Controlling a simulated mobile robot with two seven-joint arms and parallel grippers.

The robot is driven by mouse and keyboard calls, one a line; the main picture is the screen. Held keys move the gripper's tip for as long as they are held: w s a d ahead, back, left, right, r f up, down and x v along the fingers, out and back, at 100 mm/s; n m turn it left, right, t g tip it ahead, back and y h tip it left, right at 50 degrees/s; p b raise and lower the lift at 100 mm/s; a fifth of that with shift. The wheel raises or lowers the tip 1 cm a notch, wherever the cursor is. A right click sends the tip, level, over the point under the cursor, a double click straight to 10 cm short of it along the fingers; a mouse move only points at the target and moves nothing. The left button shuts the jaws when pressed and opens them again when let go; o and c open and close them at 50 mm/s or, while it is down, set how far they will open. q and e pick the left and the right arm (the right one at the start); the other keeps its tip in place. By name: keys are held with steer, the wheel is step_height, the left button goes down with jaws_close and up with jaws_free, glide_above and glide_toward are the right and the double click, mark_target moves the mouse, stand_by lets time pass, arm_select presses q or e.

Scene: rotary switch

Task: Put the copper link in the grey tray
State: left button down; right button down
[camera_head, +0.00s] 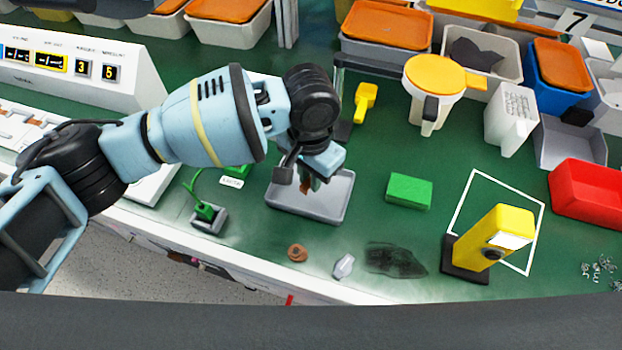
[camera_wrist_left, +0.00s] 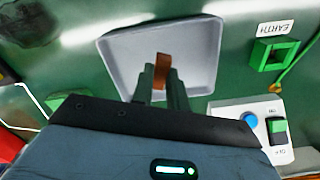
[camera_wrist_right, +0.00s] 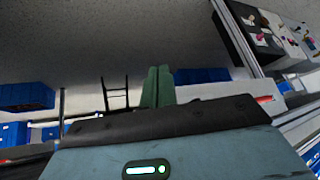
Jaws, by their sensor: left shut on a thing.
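The copper link (camera_wrist_left: 163,70) is a small flat copper-brown strip between the fingertips of my left gripper (camera_wrist_left: 163,85). In the head view, my left gripper (camera_head: 309,182) points down over the grey tray (camera_head: 318,208), and only a small bit of copper shows at its tips. The grey tray, a shallow open one, also lies behind the link in the left wrist view (camera_wrist_left: 120,60). The link appears above the tray floor; I cannot tell the exact gap. My right gripper (camera_wrist_right: 157,85) looks shut and empty, away from the bench.
A yellow device (camera_head: 508,232) stands right. Bins line the back.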

arm_select(q)
steer(key=shift+w, duration=0.2)
steer(key=shift+w, duration=0.25)
steer(key=shift+w+d+f, duration=0.1)
steer(key=shift+f, duration=1.65)
steer(key=shift+f, duration=0.15)
steer(key=c, duration=1.4)
jaws_free()
step_height(320, 180, up, 12)
steer(key=shift+r+p, duration=0.15)
steer(key=shift+p, duration=0.35)
